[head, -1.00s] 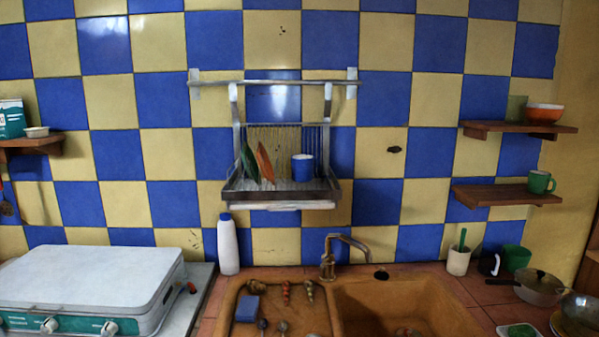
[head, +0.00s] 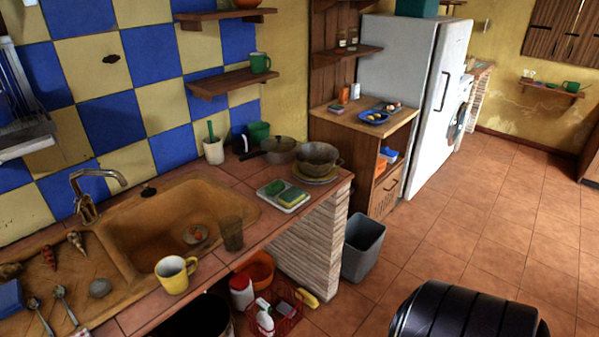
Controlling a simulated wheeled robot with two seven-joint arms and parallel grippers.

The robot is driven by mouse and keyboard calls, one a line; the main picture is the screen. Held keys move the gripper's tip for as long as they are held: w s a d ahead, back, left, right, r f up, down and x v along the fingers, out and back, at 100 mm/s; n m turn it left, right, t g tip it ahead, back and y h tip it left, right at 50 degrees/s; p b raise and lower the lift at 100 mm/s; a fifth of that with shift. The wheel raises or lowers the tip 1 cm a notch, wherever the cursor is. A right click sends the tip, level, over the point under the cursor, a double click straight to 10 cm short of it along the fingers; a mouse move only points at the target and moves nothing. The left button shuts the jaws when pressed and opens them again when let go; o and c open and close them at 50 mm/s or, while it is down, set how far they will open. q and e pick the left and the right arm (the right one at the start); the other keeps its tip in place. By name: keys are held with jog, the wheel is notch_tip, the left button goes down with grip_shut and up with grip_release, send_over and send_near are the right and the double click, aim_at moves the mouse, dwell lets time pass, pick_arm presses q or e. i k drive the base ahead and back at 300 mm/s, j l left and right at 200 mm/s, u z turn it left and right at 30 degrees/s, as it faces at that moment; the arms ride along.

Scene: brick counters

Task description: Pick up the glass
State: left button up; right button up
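A brownish see-through glass (head: 232,233) stands upright on the front edge of the tiled brick counter (head: 262,226), just right of the brown sink (head: 150,240). A yellow mug (head: 174,276) stands to its left on the same front edge, apart from it. Neither of my grippers shows in the head view, so I cannot see whether they are open or shut.
A tray with sponges (head: 287,197) lies right of the glass, with a colander (head: 317,158) and a lidded pan (head: 279,150) behind. A grey bin (head: 362,247) and a red basket (head: 283,308) stand on the floor. Open tiled floor (head: 490,230) lies to the right.

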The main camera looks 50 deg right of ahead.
aim_at(231, 227)
jog(key=z, duration=1.05)
jog(key=k+l, duration=0.05)
